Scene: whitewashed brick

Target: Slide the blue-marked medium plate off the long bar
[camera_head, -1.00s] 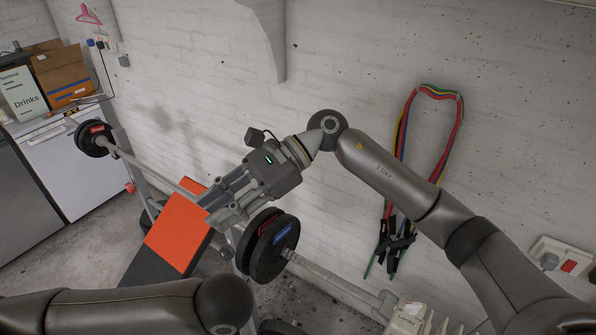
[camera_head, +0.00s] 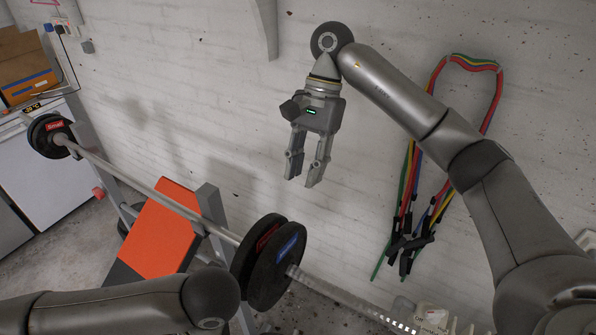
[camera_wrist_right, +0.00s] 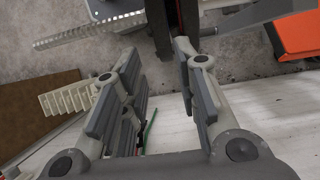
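The blue-marked medium plate (camera_head: 268,284) is a dark disc with a blue label. It sits on the long bar (camera_head: 160,197), outermost at the near right end, against a red-marked plate (camera_head: 247,258). My right gripper (camera_head: 302,183) is open and empty, above and behind the plates near the wall, fingers pointing down. In the right wrist view its parted fingers (camera_wrist_right: 163,85) have dark plate edges (camera_wrist_right: 172,25) beyond them; I cannot tell the plates apart there. My left forearm crosses the lower left, but the left gripper is out of view.
The bar rests on a rack (camera_head: 212,212) beside an orange-topped bench (camera_head: 160,232). Another plate stack (camera_head: 44,136) is at its far end. Coloured bands (camera_head: 440,150) hang on the brick wall. A cardboard box (camera_head: 25,75) stands on the white cabinet.

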